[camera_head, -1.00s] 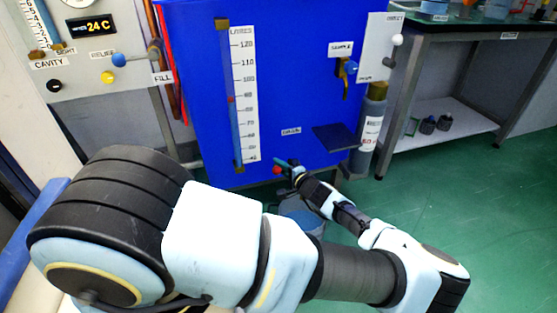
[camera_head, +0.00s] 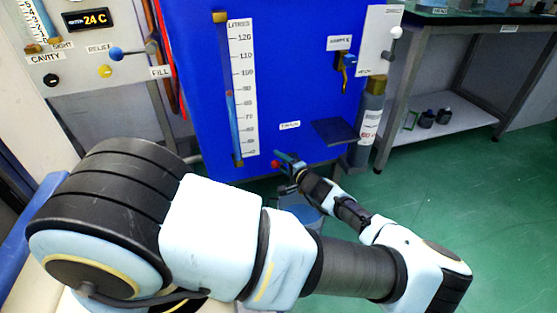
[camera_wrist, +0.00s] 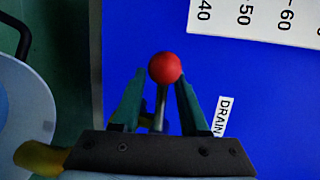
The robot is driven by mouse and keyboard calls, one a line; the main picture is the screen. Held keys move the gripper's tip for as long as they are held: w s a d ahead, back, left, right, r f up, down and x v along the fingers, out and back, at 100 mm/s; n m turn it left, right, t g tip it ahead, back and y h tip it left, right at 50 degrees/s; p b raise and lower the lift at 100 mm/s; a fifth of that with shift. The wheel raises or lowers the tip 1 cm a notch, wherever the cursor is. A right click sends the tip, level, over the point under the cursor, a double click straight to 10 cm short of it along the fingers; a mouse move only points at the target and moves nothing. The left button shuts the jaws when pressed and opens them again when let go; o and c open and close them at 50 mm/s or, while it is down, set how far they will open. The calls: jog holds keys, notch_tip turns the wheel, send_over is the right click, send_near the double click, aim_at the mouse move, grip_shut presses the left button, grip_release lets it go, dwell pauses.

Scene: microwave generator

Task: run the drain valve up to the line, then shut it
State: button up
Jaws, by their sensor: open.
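The drain valve's red knob (camera_wrist: 165,68) on a thin grey stem sits between the fingertips of my gripper (camera_wrist: 155,88) in the wrist view. In the head view the red knob (camera_head: 275,165) shows low on the blue tank (camera_head: 290,75), beside my gripper (camera_head: 287,160). The DRAIN label (camera_wrist: 222,116) is right of the fingers. The litre scale (camera_head: 243,90) has a sight tube (camera_head: 234,130) with a small red mark a little below 90. The exact liquid level is hard to tell.
A pale bucket (camera_head: 303,212) stands below the tank front, partly hidden by my arm. A dark shelf (camera_head: 335,131) juts from the tank right of the drain. A grey cylinder (camera_head: 369,120) stands at the tank's right. Green floor is clear at lower right.

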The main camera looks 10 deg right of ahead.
jog(key=p+v, duration=0.1)
jog(key=v, duration=0.9)
jog(key=shift+w+a, duration=0.1)
jog(key=shift+a, duration=0.05)
